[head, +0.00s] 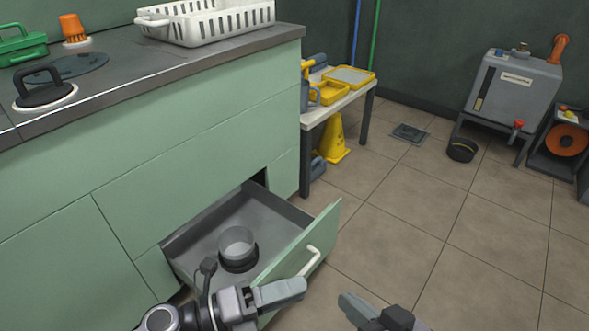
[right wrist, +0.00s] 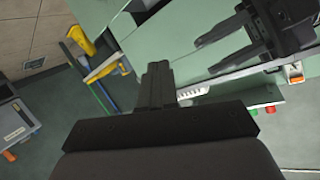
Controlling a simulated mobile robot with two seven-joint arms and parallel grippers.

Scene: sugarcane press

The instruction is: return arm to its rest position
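My left gripper (head: 270,293) is in front of the pulled-out drawer (head: 290,235), low in the head view. It appears open and empty, apart from the white drawer handle (head: 311,262). My right gripper (head: 362,308) is at the bottom edge of the head view, right of the drawer, over the floor. In the right wrist view its fingers (right wrist: 156,85) lie together with nothing between them. Most of the right arm is hidden.
The counter (head: 150,75) holds a white basket (head: 205,22). A side table (head: 340,105), yellow floor sign (head: 332,145) and grey machine (head: 515,85) stand beyond. The tiled floor (head: 440,230) at right is free.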

